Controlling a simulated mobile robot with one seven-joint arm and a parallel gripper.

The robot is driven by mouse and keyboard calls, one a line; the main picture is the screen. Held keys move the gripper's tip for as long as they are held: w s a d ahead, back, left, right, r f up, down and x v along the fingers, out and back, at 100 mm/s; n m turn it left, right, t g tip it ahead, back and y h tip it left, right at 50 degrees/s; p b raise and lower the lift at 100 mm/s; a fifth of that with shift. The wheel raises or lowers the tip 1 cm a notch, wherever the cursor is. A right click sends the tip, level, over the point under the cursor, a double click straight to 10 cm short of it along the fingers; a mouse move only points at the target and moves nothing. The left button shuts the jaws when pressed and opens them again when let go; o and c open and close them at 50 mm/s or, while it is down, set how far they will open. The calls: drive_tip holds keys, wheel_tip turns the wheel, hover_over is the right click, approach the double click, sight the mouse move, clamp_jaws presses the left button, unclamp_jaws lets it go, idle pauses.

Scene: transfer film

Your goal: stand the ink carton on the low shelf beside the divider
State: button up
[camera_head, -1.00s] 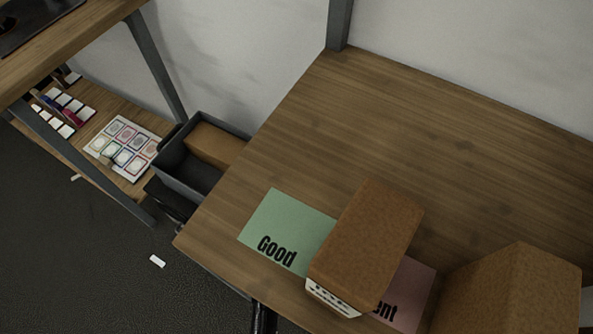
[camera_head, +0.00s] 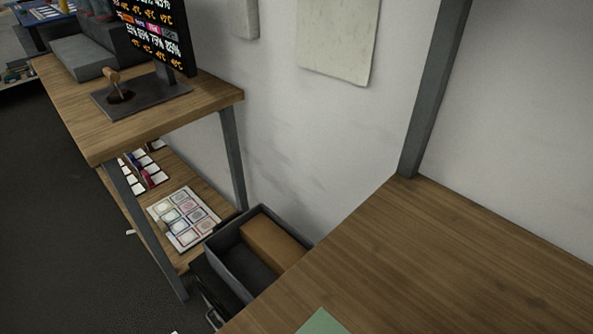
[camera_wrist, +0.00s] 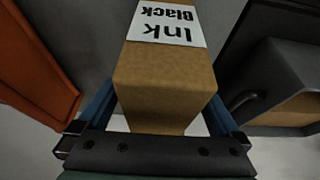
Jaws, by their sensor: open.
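The ink carton (camera_wrist: 165,85) is a brown box with a white label reading "Ink Black", upside down in the wrist view. My gripper (camera_wrist: 162,107) is open, with a blue finger on each side of the carton. I cannot tell whether the fingers touch it. Neither carton nor gripper can be made out in the head view. A low shelf (camera_head: 194,180) under the left table holds a sheet of coloured cards and several small white items. I cannot make out the divider clearly.
A grey bin (camera_head: 222,241) holding a brown box (camera_head: 273,246) stands between the two tables. A dark container (camera_wrist: 262,75) is at right in the wrist view, and an orange panel (camera_wrist: 35,65) at left. The right table (camera_head: 440,270) is bare except for a green card (camera_head: 322,322).

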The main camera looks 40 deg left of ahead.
drive_tip(key=s+r+p, duration=0.1)
drive_tip(key=s+r, duration=0.2)
drive_tip(key=s, duration=1)
drive_tip(key=shift+a+p, duration=0.2)
drive_tip(key=shift+p, duration=0.15)
